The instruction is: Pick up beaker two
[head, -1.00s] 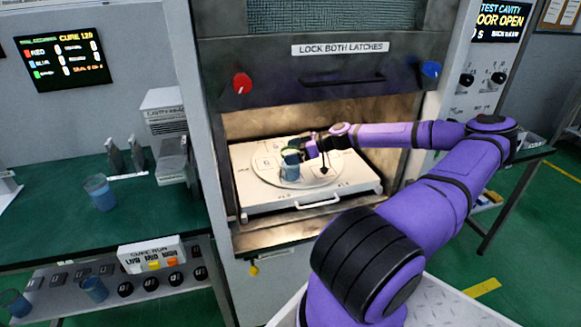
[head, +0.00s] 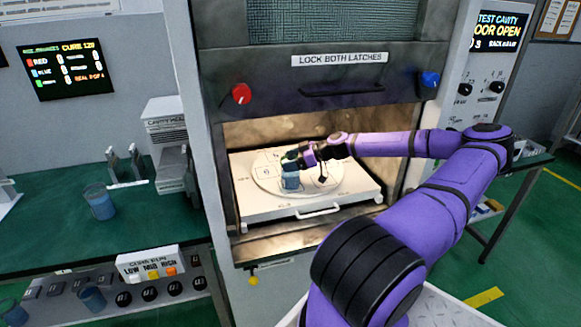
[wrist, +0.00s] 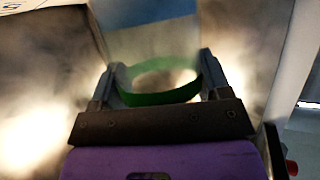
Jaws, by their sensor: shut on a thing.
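A beaker with blue contents (head: 291,183) is at the round plate (head: 262,181) inside the open test cavity. My gripper (head: 292,160) is shut on its upper part. In the wrist view the two fingers of my gripper (wrist: 160,66) stand either side of the beaker's round rim, with a green band (wrist: 160,98) between them. The beaker looks upright. I cannot tell whether its base touches the plate. No number on it is readable, so I cannot tell which beaker it is.
The plate lies on a white tray (head: 248,212) with a front handle (head: 318,209). The dark cavity door (head: 318,80) is raised above. Another blue beaker (head: 100,203) stands on the green bench at left; more beakers (head: 92,299) sit on the lower shelf.

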